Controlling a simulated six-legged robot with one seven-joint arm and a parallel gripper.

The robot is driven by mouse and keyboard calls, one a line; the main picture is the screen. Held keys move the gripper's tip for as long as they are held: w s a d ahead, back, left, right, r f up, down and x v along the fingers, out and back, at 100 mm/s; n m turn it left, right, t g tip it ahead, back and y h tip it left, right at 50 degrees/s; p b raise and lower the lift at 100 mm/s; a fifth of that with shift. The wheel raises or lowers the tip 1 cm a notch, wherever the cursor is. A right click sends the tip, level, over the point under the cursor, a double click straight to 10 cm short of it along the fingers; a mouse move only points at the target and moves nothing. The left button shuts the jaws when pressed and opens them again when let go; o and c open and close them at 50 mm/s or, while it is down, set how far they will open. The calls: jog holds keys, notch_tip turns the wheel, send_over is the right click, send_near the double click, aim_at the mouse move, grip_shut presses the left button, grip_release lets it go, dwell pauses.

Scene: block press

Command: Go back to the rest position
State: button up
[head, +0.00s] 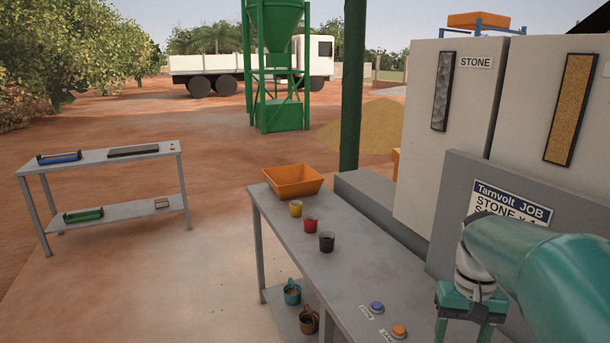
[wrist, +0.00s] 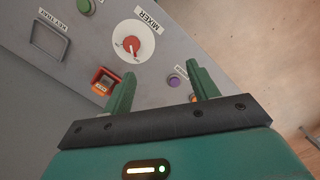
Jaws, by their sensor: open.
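My gripper (head: 461,328) is at the lower right of the head view, at the end of my teal arm, beside the grey machine front and over the right end of the grey bench (head: 350,275). In the wrist view my gripper (wrist: 164,88) has its two green fingers spread apart with nothing between them. Past the fingers is a grey panel (wrist: 75,50) with a red MIXER knob (wrist: 131,44), a purple button (wrist: 176,81) and an orange-red switch (wrist: 103,82). The fingers appear apart from these controls.
A second table (head: 110,165) stands left, with open ground between.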

jog(key=s+a+r+n+t, duration=0.1)
jog(key=s+a+t, duration=0.2)
jog(key=a, duration=0.5)
jog(key=s+a+r+n+t, duration=0.2)
jog(key=s+a+t, duration=0.2)
jog(key=s+a, duration=0.2)
jog(key=shift+a+h, duration=0.3)
jog(key=shift+a, duration=0.9)
